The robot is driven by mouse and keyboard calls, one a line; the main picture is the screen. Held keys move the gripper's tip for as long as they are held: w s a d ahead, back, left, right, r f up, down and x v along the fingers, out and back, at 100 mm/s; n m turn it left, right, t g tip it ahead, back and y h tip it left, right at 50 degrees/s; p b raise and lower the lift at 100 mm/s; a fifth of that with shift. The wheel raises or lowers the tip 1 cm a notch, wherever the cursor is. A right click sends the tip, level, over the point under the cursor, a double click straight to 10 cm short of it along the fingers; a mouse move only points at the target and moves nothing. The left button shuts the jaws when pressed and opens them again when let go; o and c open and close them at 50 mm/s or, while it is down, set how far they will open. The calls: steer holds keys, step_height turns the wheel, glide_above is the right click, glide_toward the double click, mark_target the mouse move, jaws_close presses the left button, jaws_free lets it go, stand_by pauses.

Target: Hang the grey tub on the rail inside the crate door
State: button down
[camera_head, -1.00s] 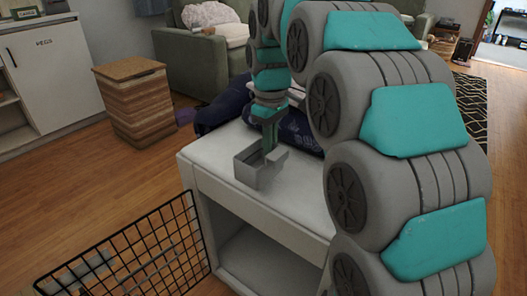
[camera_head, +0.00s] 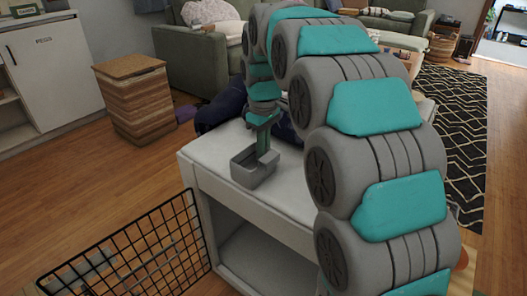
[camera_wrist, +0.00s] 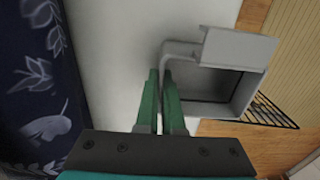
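The grey tub (camera_head: 244,176) is at the white top of the crate (camera_head: 207,163); I cannot tell if it touches that top. My gripper (camera_head: 264,154) is at the tub's back right side. In the wrist view, the green fingers (camera_wrist: 163,97) are closed around a grey handle strip on the left of the tub (camera_wrist: 245,95). The tub's open inside and a wide bent lip show there. The black wire crate door (camera_head: 133,250) stands open at lower left, apart from the tub. I cannot make out a separate rail on it.
Dark blue patterned cloth (camera_wrist: 40,85) lies beside the gripper. A wooden hamper (camera_head: 137,100) and white cabinet (camera_head: 52,75) stand at left, with a green sofa (camera_head: 203,70) behind. Open wood floor (camera_head: 95,175) lies between them and the door.

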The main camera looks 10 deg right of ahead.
steer(key=c, duration=1.5)
jaws_free()
steer(key=shift+f, duration=0.15)
steer(key=o, duration=0.5)
steer(key=shift+c, duration=0.2)
step_height(320, 180, up, 12)
steer(key=shift+r+p, duration=0.2)
steer(key=shift+p, duration=0.2)
steer(key=shift+s, duration=0.1)
